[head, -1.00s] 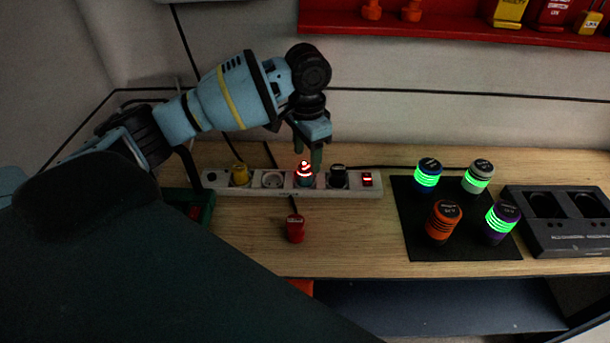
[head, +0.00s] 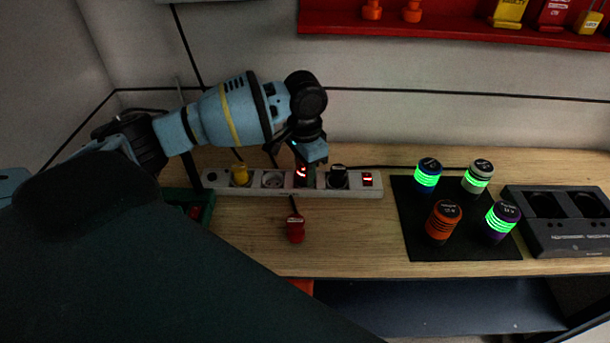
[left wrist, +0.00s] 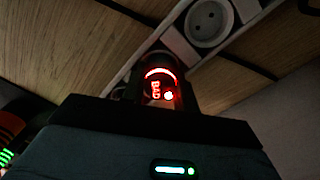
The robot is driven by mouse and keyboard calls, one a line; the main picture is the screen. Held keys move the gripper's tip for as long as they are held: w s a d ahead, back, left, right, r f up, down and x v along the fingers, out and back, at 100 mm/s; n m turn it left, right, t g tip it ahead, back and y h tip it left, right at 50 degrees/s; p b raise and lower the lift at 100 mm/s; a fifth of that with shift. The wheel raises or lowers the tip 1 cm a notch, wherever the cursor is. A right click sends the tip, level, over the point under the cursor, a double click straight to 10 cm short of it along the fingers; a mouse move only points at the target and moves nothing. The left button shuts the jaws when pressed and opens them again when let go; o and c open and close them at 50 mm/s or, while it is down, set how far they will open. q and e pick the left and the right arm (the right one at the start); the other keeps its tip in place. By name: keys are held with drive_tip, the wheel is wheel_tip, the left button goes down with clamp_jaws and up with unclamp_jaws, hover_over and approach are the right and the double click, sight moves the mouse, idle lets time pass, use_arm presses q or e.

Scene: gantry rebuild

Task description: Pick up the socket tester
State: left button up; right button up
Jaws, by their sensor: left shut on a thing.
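The socket tester (head: 301,173) stands in the white power strip (head: 215,189), between an empty socket and a black plug. Its lit red face shows in the left wrist view (left wrist: 162,87) and reads "BAD". My left gripper (head: 304,168) has come down over it from above and is shut on it. The fingers hide part of its sides in the head view. The tester still appears seated in the strip; a small gap below it cannot be told. My right gripper is in neither view.
A yellow plug (head: 240,174) and a black plug (head: 338,177) flank the tester in the strip. A red object (head: 295,229) lies in front. Lit canisters stand on a black mat (head: 420,247), beside a dark charger block (head: 560,238).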

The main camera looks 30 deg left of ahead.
use_arm(q)
drive_tip(key=shift+c, duration=0.3)
wheel_tip(320, 180, up, 10)
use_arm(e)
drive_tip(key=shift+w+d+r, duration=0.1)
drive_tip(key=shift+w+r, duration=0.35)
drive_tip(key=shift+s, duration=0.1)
